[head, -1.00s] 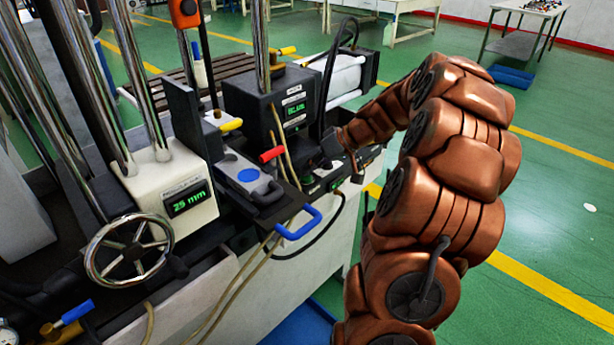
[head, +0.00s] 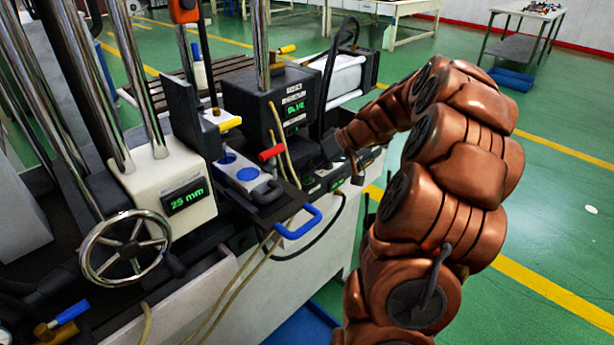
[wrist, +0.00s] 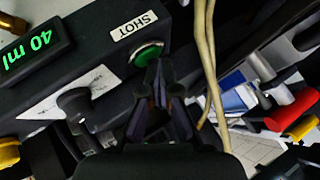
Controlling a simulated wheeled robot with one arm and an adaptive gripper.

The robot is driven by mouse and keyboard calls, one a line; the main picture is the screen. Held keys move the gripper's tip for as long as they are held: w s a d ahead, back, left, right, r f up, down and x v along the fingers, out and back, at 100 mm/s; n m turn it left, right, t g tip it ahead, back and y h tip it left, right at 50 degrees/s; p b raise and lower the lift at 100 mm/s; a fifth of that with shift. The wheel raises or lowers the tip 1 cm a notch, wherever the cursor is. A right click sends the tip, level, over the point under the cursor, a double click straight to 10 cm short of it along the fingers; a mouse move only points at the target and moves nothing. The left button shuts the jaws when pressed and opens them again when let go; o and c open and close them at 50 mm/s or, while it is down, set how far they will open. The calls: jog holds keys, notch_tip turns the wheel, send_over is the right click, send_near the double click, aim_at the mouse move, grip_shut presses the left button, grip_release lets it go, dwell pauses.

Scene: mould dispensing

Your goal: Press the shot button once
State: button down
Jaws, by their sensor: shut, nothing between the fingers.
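The round green shot button (wrist: 148,54) sits on a dark panel under a white SHOT label (wrist: 138,25) in the wrist view. My gripper (wrist: 158,72) is shut and empty. Its fingertips are at the button's lower edge and hide part of it; I cannot tell whether they touch it. In the head view the control panel (head: 326,182) is at the end of my arm, and the fingertips are not clear there.
A green "40 ml" display (wrist: 35,50) and a dark knob (wrist: 75,103) are beside the button. Pale hoses (wrist: 206,60) run close to my fingers. A light plate with blue spots (head: 240,172) and a blue handle (head: 298,224) stand left of the panel.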

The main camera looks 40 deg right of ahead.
aim_at(309, 178)
jog(key=shift+r, duration=0.4)
jog(key=shift+r+p, duration=0.65)
jog(key=shift+r, duration=2.3)
